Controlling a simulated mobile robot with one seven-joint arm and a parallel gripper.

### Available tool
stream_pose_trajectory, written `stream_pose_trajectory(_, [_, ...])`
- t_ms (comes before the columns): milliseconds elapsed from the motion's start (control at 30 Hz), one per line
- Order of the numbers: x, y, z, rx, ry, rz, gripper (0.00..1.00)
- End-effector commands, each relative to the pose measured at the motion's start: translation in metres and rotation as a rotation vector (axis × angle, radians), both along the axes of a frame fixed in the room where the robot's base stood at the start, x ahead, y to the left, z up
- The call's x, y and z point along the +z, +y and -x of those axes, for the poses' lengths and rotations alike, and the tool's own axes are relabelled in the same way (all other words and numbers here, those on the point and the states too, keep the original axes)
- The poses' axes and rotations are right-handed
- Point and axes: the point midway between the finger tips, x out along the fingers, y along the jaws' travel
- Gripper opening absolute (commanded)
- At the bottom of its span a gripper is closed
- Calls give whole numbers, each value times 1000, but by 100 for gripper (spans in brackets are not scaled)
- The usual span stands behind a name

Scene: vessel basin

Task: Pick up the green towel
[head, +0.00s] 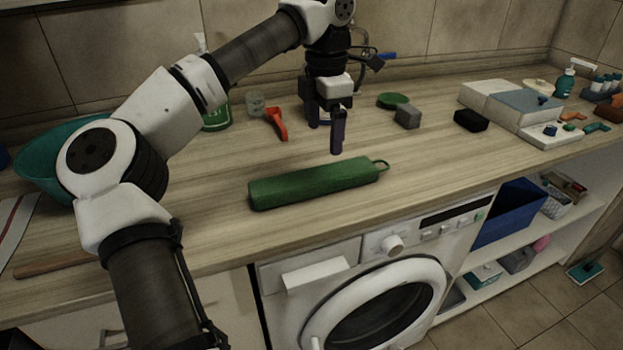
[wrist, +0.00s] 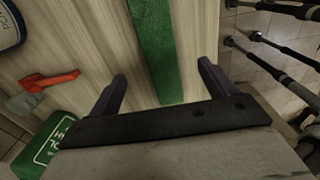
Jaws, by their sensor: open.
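The green towel (head: 315,184) is a long rolled bundle with a small loop at its right end. It lies on the wooden counter near the front edge, above the washing machine. My gripper (head: 325,142) is above the counter, just behind and above the towel, with its fingers pointing down. In the wrist view, the towel (wrist: 157,50) runs between the two open fingers of my gripper (wrist: 160,88). The gripper is open and empty; I cannot tell its exact height over the towel.
A grey block (head: 407,116), a green round dish (head: 393,100) and a black block (head: 471,121) lie to the right. A teal basin (head: 40,160) is at left. Counter around the towel is clear.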

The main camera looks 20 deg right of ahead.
Motion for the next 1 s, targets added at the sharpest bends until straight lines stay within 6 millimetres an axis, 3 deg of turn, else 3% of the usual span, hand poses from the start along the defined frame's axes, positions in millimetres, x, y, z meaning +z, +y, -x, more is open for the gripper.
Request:
stream_pose_trajectory(100, [-26, 0, 0, -2, 4, 0, 84])
stream_pose_trajectory(233, [-46, 0, 0, -1, 3, 2, 84])
stream_pose_trajectory(467, [-62, -1, 0, -2, 3, 3, 84])
stream_pose_trajectory(800, [-106, -4, -2, -2, 3, 5, 84])
stream_pose_trajectory(1000, [-109, -4, -2, -2, 2, 5, 84])
